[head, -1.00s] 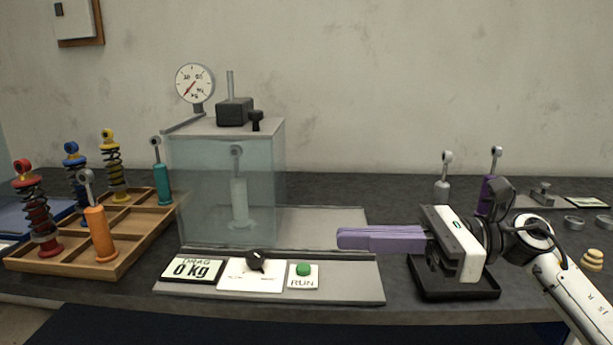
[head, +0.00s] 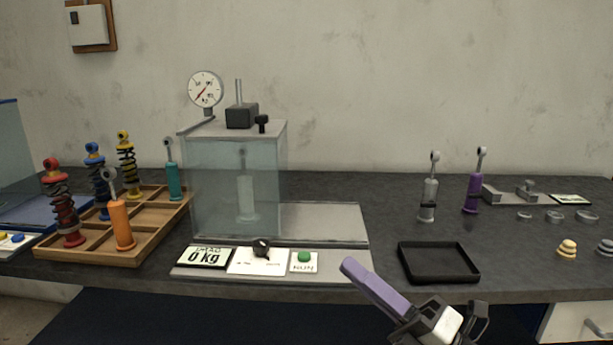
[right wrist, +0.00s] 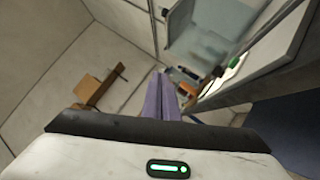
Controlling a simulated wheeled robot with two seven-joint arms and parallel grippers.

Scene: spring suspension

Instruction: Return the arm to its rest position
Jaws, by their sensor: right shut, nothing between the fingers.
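My right gripper (head: 352,268), with long purple fingers, is in the lower middle of the head view. It is in front of the bench's front edge, pointing up and to the left. Its fingers are shut with nothing between them. In the right wrist view the purple fingers (right wrist: 162,98) lie together, and the scene beyond appears tilted. My left gripper is not in view.
The bench holds a glass-fronted test chamber (head: 215,190), a wooden tray (head: 90,253) of dampers and springs, a black tray (head: 438,280), and grey (head: 429,190) and purple (head: 474,190) dampers. A control panel (head: 330,276) lies along the front edge, near my right fingers.

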